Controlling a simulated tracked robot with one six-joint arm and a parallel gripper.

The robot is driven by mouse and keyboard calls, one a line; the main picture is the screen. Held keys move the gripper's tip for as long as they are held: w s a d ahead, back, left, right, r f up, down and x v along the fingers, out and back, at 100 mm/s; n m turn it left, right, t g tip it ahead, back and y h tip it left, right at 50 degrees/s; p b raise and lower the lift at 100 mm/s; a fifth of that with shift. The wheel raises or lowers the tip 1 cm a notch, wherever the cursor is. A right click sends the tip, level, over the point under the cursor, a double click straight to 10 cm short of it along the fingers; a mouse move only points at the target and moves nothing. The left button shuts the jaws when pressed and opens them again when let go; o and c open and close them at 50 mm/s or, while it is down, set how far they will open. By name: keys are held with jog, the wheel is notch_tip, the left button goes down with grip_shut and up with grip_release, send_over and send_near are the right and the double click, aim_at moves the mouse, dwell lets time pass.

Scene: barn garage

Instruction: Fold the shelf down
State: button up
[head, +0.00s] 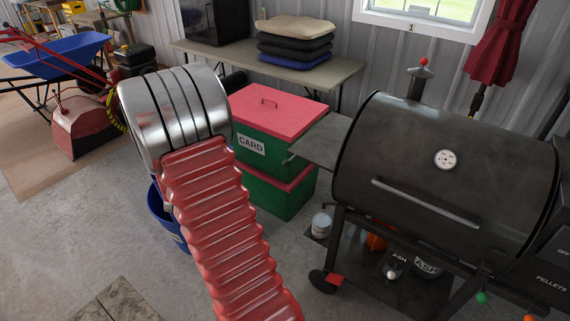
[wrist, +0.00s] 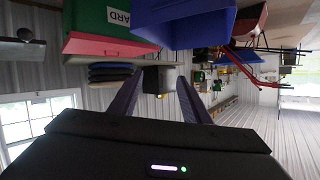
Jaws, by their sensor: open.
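The shelf (head: 322,140) is a flat dark-grey plate on the left side of the black barrel grill (head: 445,175). It stands out level from the grill, with a small light fitting near its lower left edge. My arm's silver wrist and red ribbed sleeve are left of the shelf in the head view, apart from it; they hide my gripper there. In the wrist view, which is upside down, my gripper (wrist: 160,76) shows two dark fingers spread apart with nothing between them.
Green boxes with red lids, one labelled CARD (head: 275,125), stand stacked between my arm and the grill, behind the shelf. A blue bin (head: 163,222) is partly hidden below my wrist. A table (head: 345,75) with cushions stands behind. A can (head: 320,225) sits on the grill's lower rack.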

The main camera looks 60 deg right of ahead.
jog(key=s+d+f+m+g+h, duration=0.3)
jog(key=s+d+f+g+h, duration=0.1)
jog(key=s+d+f, duration=0.5)
jog(key=m+g+h, duration=0.2)
jog(key=g+h, duration=0.1)
jog(key=g, duration=0.1)
send_near(286, 163)
jog(key=a+f, duration=0.1)
jog(key=a, duration=0.2)
jog(key=shift+d+f, duration=0.1)
jog(key=shift+f, duration=0.05)
jog(key=shift+d, duration=0.15)
jog(key=d, duration=1.3)
jog(key=shift+w+d, duration=0.3)
jog(key=shift+w, duration=0.05)
grip_shut()
